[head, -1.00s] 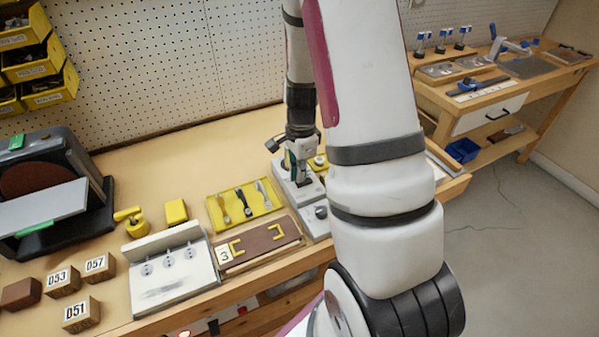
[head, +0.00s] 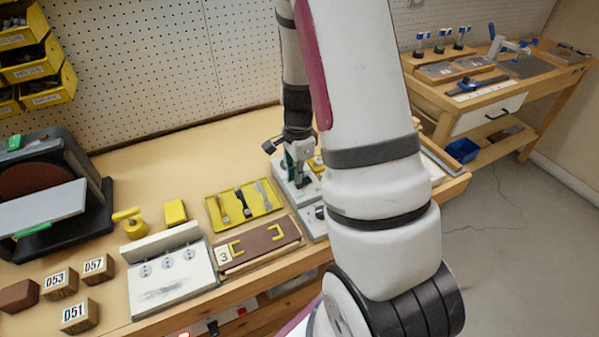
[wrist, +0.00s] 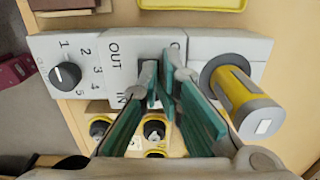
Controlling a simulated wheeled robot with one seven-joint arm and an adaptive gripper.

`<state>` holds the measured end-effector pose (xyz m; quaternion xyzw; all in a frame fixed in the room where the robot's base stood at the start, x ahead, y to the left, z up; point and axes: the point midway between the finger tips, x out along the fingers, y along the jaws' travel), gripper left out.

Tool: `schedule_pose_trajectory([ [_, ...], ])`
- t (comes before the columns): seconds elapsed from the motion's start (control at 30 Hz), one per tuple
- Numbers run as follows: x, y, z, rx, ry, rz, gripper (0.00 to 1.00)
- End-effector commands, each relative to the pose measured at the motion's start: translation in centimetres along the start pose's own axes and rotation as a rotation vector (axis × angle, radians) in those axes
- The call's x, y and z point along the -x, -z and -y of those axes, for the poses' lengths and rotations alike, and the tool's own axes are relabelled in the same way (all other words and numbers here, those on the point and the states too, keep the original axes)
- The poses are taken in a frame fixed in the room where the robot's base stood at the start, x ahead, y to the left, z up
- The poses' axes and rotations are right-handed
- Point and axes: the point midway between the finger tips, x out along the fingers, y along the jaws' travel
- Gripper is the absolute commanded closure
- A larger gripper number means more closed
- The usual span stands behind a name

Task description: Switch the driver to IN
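In the wrist view a pale grey block (wrist: 112,48) carries the printed words OUT and IN, with OUT further up and IN nearer the bottom. My gripper (wrist: 161,80) is over this block, right beside the two words. Its teal fingertips are close together, with a narrow gap. In the head view my gripper (head: 300,172) is down at the grey unit (head: 312,218) near the right end of the bench.
A black dial (wrist: 65,76) numbered 1 to 5 sits left of the words. A yellow and grey cylinder (wrist: 240,97) stands close on the right. A yellow tool tray (head: 244,203) and a brown board (head: 258,243) lie left of the unit. The bench behind is clear.

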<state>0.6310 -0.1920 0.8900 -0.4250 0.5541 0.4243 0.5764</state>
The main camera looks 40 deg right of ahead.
Motion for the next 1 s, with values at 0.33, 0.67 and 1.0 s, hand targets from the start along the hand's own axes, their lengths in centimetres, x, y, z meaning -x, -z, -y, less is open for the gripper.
schedule_pose_trajectory([
  [0.33, -0.7, 0.3, -0.9, 0.006, -0.03, 0.01, 1.0],
  [0.67, -0.5, 1.6, -0.9, -0.001, -0.028, 0.002, 1.0],
  [1.0, 0.9, 2.0, -1.2, -0.001, -0.022, 0.001, 1.0],
])
